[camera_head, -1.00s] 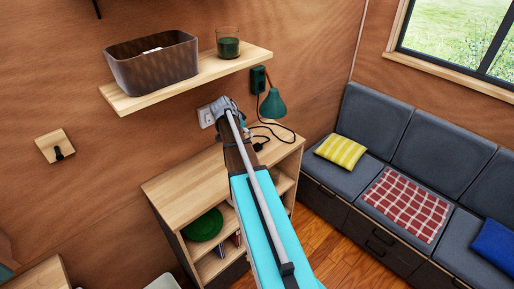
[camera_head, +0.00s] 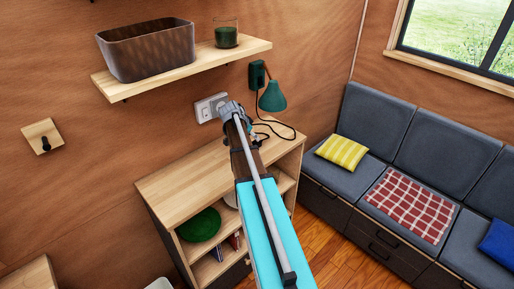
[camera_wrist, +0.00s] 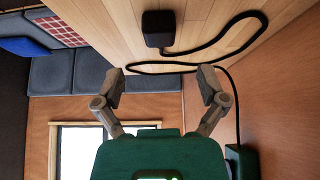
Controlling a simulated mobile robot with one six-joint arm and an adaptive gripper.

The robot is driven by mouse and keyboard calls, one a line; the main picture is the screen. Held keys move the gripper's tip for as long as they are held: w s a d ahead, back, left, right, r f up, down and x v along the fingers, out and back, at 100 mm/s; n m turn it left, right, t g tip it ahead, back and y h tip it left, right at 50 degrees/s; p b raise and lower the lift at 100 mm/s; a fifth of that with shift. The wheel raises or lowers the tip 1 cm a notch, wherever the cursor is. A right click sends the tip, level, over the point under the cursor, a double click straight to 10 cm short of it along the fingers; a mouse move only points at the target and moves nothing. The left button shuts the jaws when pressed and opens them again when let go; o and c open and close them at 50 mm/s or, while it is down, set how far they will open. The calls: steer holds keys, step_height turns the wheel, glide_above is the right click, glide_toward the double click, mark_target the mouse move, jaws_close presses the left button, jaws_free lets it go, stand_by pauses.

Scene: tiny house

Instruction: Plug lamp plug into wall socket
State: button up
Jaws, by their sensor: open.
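The black lamp plug (camera_wrist: 158,28) lies on the wooden cabinet top in the wrist view, with its black cord (camera_wrist: 225,45) curving off to the right. My gripper (camera_wrist: 163,82) is open and empty. Its fingers are spread apart, and the plug shows above the gap between them. In the head view my arm hides most of the gripper and the plug. The green lamp (camera_head: 272,96) hangs on the wall above the cabinet. The white wall socket (camera_head: 209,107) is on the wall between shelf and cabinet, close to the end of my arm in the picture.
The cabinet (camera_head: 175,185) has a mostly clear top and holds a green bowl (camera_head: 201,225). A wall shelf (camera_head: 180,72) above bears a dark basket (camera_head: 148,50) and a glass (camera_head: 226,35). A cushioned bench (camera_head: 370,150) stands at the right.

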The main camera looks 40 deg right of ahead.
mark_target(256, 142)
steer(key=shift+d+f, duration=0.15)
steer(key=shift+f, duration=0.15)
steer(key=b+x, duration=0.3)
steer(key=shift+a+f, duration=0.15)
steer(key=shift+a, duration=0.15)
steer(key=shift+b+x, duration=0.85)
steer(key=shift+x, duration=0.15)
steer(key=c, duration=1.2)
